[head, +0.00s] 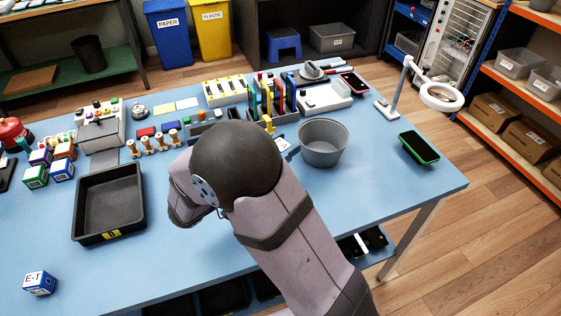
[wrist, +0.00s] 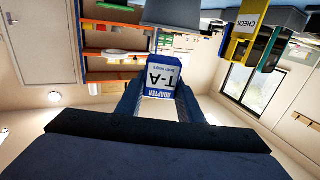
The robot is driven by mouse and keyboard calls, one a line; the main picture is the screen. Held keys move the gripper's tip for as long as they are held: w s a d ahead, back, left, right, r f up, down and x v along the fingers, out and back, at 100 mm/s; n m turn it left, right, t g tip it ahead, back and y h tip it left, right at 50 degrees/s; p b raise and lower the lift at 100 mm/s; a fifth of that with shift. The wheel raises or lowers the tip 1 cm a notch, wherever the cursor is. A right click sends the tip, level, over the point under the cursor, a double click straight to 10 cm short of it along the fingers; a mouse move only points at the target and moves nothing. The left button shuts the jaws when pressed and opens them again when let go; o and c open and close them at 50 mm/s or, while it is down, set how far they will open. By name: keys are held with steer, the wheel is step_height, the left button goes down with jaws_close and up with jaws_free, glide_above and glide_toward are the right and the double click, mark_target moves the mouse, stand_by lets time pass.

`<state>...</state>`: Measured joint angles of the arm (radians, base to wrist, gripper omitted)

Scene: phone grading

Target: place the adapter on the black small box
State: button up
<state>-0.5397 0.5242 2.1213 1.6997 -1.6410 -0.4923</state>
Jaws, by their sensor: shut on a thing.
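My gripper (wrist: 158,98) is shut on the adapter (wrist: 162,76), a blue and white block marked "T-A" and "ADAPTER", between its two dark fingers in the wrist view. The wrist picture is upside down, with the room's ceiling below. In the head view my arm hides the gripper, and I cannot make out the adapter there for sure. A shallow black box (head: 82,219) with a yellow label stands on the left part of the blue table. It looks empty. The adapter is apart from it.
A grey round bin (head: 323,144) stands right of my arm. A blue cube marked "E-T" (head: 39,282) lies at the front left. A phone (head: 419,148) lies at the right. Table in front of the box is clear.

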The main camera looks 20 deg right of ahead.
steer(key=shift+f, duration=2.25)
steer(key=shift+f+b, duration=0.4)
steer(key=shift+f, duration=0.2)
steer(key=o, duration=1.1)
steer(key=shift+r+p, duration=0.35)
steer(key=shift+r, duration=0.3)
steer(key=b+v, duration=0.2)
steer(key=v, duration=1)
